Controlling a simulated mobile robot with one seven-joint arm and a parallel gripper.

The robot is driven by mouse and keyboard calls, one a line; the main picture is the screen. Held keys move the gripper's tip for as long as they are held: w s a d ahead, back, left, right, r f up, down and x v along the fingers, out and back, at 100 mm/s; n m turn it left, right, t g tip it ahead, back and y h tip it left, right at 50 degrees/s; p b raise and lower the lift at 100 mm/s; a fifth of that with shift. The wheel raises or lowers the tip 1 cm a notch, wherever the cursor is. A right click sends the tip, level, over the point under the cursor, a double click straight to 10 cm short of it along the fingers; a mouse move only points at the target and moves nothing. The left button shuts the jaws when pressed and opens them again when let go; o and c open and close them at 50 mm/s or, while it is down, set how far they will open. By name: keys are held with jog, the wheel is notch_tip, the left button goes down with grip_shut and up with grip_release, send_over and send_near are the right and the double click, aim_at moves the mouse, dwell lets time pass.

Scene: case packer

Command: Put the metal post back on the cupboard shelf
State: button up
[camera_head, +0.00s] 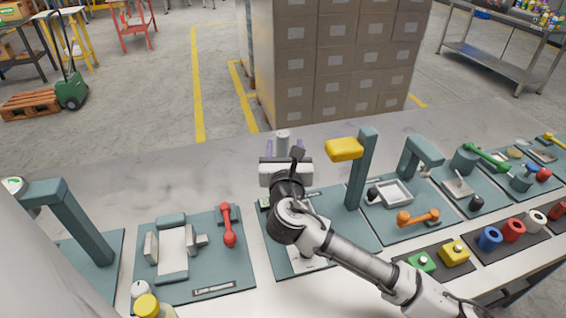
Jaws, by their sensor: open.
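My gripper (284,137) reaches over the work table, its pale body toward me and its two thin purple-grey fingers pointing away. The fingers are apart. A short grey cylinder, which looks like the metal post (283,144), shows upright between them. Its lower part is hidden by the gripper body, so I cannot tell what it stands on or whether a finger touches it. I see no cupboard shelf that I can make out for certain.
The pale table (160,185) carries several teal fixture boards. A teal column with a yellow head (345,149) stands close right of my gripper. A red-handled clamp (228,225) lies on the board to the left. Stacked cartons (335,60) stand behind the table.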

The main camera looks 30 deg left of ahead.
aim_at(283, 140)
jog(key=p+x, duration=0.2)
jog(key=x, duration=0.2)
jog(key=shift+a, duration=0.3)
jog(key=shift+w+a+f+p, duration=0.2)
jog(key=shift+w+a+p, duration=0.1)
jog(key=shift+w, duration=0.15)
jog(key=shift+d, duration=0.1)
grip_shut()
